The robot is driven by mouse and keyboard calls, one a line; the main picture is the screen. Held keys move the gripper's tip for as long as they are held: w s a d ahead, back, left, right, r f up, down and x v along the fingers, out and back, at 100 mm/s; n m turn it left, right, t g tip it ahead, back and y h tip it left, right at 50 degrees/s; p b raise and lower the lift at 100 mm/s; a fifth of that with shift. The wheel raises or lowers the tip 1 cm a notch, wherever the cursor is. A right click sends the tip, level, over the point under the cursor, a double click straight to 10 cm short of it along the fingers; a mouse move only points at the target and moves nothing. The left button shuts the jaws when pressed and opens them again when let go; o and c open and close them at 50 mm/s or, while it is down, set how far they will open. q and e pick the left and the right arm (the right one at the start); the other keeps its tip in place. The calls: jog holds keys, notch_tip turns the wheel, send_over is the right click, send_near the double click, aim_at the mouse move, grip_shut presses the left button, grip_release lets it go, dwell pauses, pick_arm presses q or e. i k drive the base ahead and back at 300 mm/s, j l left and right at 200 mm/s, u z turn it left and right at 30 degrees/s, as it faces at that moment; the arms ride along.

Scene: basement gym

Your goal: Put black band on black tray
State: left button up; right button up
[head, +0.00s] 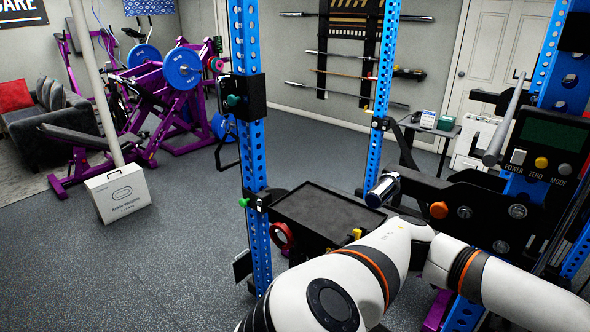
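A black tray-like top (325,212) with a raised rim stands behind the blue rack post, near the middle of the view. Its top looks bare, and my white arm hides part of the front right below it. I cannot make out a black band anywhere in this view. A white arm of mine crosses the bottom right, bending at the middle and running off the right edge. Neither of my grippers is in view.
Blue rack posts (250,150) stand close in front. A dark machine with a display (551,137) is at right. A white box (118,194) stands on the floor at left. A small table (432,128) holds small items behind. The floor at lower left is clear.

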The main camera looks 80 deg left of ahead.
aim_at(305, 209)
jog(key=k+j+u, duration=0.1)
jog(key=j+u, duration=0.6)
jog(key=j, duration=0.15)
jog(key=j+u, duration=0.35)
jog(key=j, duration=0.35)
jog(key=i+j, duration=0.1)
jog(key=j, duration=0.2)
